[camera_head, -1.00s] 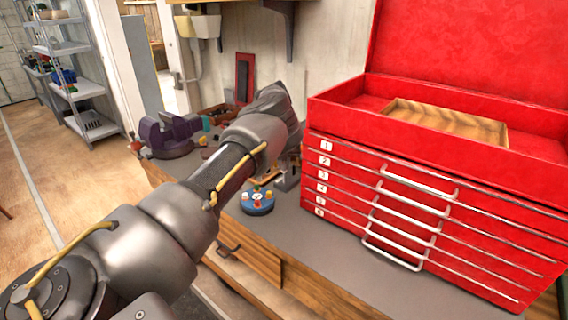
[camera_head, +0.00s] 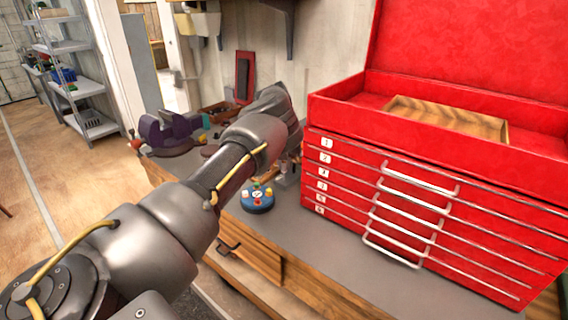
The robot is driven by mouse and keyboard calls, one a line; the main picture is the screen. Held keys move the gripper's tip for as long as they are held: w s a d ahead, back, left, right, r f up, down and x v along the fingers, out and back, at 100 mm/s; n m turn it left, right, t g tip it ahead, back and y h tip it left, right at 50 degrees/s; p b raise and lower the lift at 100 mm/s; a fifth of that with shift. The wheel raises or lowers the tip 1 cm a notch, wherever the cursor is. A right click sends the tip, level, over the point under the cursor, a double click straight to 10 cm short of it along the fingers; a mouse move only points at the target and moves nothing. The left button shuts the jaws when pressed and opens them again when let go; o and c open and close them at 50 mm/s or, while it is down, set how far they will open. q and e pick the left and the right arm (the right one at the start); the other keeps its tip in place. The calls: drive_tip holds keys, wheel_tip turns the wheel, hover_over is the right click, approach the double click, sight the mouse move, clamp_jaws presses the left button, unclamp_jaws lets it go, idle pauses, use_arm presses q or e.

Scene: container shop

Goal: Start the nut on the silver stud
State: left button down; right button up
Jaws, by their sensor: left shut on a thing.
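My left arm comes in from the lower left and bends over the bench. My left gripper (camera_head: 284,172) is small and mostly hidden behind my own arm, close above the grey bench top. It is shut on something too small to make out. A round blue base (camera_head: 258,208) with several small coloured pieces on top stands on the bench just in front of the gripper. I cannot make out the nut or the silver stud. My right gripper is not in view.
A large red tool chest (camera_head: 430,205) with a wooden tray (camera_head: 450,118) on top fills the bench's right side. A purple vise (camera_head: 170,132) stands at the bench's left end. Clear grey bench top (camera_head: 350,270) lies before the chest. Metal shelves (camera_head: 85,90) stand far left.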

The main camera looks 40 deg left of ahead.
sight(284, 170)
use_arm(q)
drive_tip(key=shift+f+b, duration=0.95)
drive_tip(key=shift+f, duration=0.8)
drive_tip(key=m+h, duration=0.1)
drive_tip(key=m, duration=0.3)
drive_tip(key=m+h, duration=0.1)
drive_tip(key=m, duration=0.4)
drive_tip(key=c, duration=1.3)
unclamp_jaws()
drive_tip(key=shift+d, duration=0.1)
